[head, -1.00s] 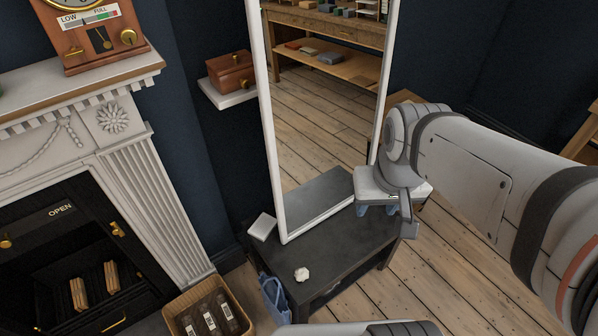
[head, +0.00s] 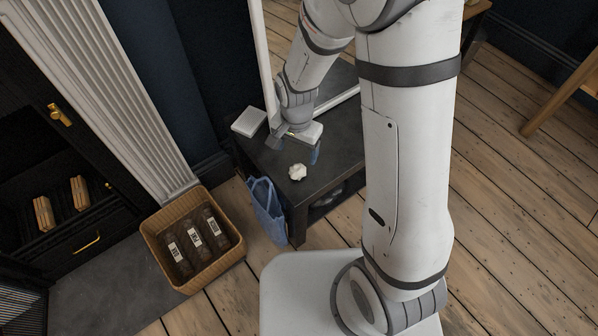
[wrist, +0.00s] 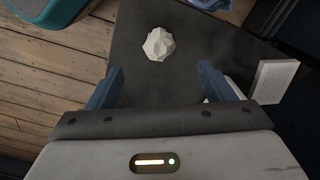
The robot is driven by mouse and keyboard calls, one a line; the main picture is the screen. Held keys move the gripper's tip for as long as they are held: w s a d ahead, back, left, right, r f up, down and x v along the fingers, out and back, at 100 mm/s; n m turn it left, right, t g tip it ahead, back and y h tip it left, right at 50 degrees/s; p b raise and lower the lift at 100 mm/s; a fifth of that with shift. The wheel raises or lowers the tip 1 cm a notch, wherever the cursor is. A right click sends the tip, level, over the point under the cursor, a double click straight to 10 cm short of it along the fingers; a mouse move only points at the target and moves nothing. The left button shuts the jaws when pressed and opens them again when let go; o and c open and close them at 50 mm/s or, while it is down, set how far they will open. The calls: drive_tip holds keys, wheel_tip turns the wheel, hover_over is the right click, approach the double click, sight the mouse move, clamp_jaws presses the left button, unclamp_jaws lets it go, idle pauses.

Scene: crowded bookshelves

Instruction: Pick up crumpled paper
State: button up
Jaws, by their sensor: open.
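The crumpled paper (head: 297,172) is a small white ball on the dark low table (head: 343,155), near its front left corner. It also shows in the wrist view (wrist: 158,44), on the dark tabletop, beyond my fingertips and between their lines. My gripper (wrist: 160,80) is open and empty, with its two blue fingers apart. In the head view my gripper (head: 297,150) is over the tabletop just behind the paper, apart from it. One finger is partly hidden there.
A white box (head: 249,121) lies at the table's back left. A blue bag (head: 267,208) hangs at the table's left side. A wicker basket (head: 160,228) with dark bottles stands on the floor at left.

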sight(297, 168)
drive_tip(key=f, duration=0.2)
drive_tip(key=f+b, duration=0.1)
drive_tip(key=shift+a+f, duration=0.2)
drive_tip(key=shift+f, duration=0.2)
drive_tip(key=f+b, duration=0.1)
drive_tip(key=f, duration=0.2)
drive_tip(key=f+b, duration=0.1)
drive_tip(key=f, duration=0.1)
drive_tip(key=shift+w+d+f+b, duration=0.1)
drive_tip(key=shift+d+f+b, duration=0.15)
drive_tip(key=shift+f+b, duration=0.1)
drive_tip(key=shift+r, duration=0.1)
drive_tip(key=shift+c, duration=0.2)
drive_tip(key=c, duration=1)
